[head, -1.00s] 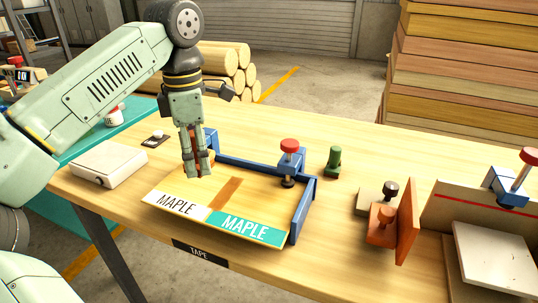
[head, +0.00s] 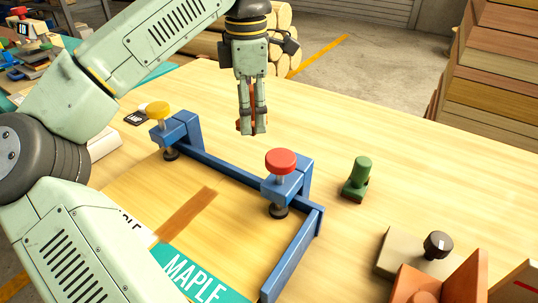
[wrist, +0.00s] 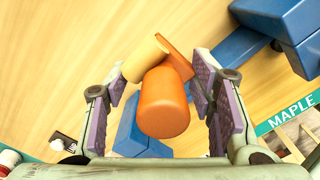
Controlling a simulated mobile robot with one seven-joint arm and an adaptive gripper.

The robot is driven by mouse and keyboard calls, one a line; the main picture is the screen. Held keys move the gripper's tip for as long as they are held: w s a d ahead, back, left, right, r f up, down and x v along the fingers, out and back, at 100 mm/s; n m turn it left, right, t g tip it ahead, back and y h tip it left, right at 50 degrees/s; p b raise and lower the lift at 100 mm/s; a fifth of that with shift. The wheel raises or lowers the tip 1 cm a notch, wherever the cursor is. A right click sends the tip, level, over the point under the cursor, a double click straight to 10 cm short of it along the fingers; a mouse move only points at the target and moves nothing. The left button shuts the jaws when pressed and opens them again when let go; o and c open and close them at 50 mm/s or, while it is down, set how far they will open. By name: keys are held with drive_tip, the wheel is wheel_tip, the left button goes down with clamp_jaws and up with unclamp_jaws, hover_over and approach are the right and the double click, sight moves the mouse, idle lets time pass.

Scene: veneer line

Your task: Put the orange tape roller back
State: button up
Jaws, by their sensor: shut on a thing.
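The orange tape roller (wrist: 164,102) is held between my gripper's two fingers in the wrist view, with an orange end facing the camera and a tan cylinder and a flat orange piece beyond it. In the head view my gripper (head: 253,128) points down above the table, behind the blue clamp frame, and only slivers of orange (head: 239,126) show beside its fingers. My gripper is shut on the roller, which seems to be off the tabletop. The fingers hide most of it in the head view.
The blue clamp frame (head: 235,174) has a red knob (head: 281,161) and a yellow knob (head: 158,110), standing over taped maple veneer (head: 140,190). A green-handled tool (head: 358,178) stands to the right. An orange angled block (head: 440,285) is front right. The back-right tabletop is clear.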

sight(254, 165)
drive_tip(key=shift+w+d+f, duration=0.15)
wheel_tip(254, 165, down, 10)
drive_tip(key=shift+r+p, duration=0.15)
drive_tip(key=shift+p, duration=0.45)
drive_tip(key=shift+f, duration=0.2)
drive_tip(key=o, duration=1.2)
drive_tip(key=shift+c, duration=0.2)
drive_tip(key=shift+r, duration=0.15)
wheel_tip(254, 165, up, 12)
drive_tip(key=shift+r+b, duration=0.1)
drive_tip(key=shift+b, duration=0.6)
